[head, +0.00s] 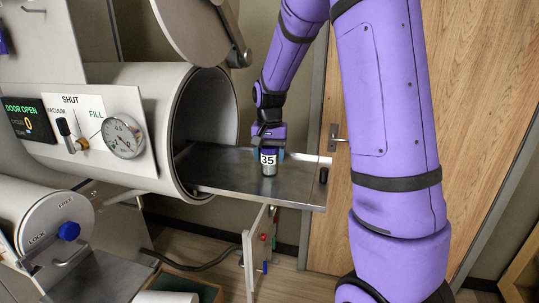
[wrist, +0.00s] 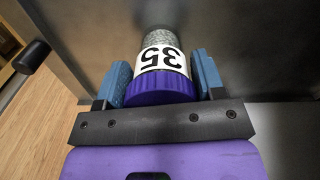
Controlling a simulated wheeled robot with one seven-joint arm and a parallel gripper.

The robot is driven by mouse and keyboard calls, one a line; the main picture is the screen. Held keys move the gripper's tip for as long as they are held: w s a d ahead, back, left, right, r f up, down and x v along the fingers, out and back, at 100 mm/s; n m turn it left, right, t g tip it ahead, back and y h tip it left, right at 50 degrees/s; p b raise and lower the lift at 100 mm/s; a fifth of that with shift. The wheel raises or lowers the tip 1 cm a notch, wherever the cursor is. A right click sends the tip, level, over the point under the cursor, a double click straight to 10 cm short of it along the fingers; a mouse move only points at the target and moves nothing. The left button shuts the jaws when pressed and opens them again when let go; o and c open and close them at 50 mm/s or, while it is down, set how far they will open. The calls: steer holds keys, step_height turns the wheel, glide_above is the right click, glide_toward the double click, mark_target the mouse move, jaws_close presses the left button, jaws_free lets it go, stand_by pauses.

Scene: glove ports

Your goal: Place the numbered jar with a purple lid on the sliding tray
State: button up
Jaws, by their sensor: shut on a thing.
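The jar (head: 268,160) has a white label with the number 35 and stands upright at the sliding tray, a flat metal plate (head: 225,172) reaching out of the open round chamber. The jar also shows in the wrist view (wrist: 161,62), with its purple lid (wrist: 160,90) toward my gripper. My gripper (head: 268,150) points down over the jar and is shut on it; the blue finger pads (wrist: 163,82) lie on both sides of the lid and label in the wrist view. The jar's base is at the tray surface; I cannot tell whether it bears its weight.
The chamber's round door (head: 195,30) hangs open above. A black knob (head: 323,175) stands at the tray's outer right end. A panel with a gauge (head: 123,136) and a "DOOR OPEN" display (head: 28,119) is at left. The tray around the jar is bare. A wooden door (head: 470,120) is behind.

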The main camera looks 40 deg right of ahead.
steer(key=shift+f, duration=0.1)
steer(key=o, duration=0.9)
steer(key=shift+o, duration=0.2)
step_height(320, 180, up, 12)
steer(key=shift+r, duration=0.15)
steer(key=s+a+r+n+t, duration=0.2)
steer(key=s+a+n, duration=0.2)
steer(key=s, duration=0.9)
steer(key=s+a+r+n+t, duration=0.1)
steer(key=s+a+n+t, duration=0.2)
steer(key=s+a, duration=0.6)
steer(key=s+n, duration=0.1)
steer(key=s, duration=0.3)
steer(key=shift+s+r+n, duration=0.15)
steer(key=shift+r+n, duration=0.15)
steer(key=shift+r, duration=0.1)
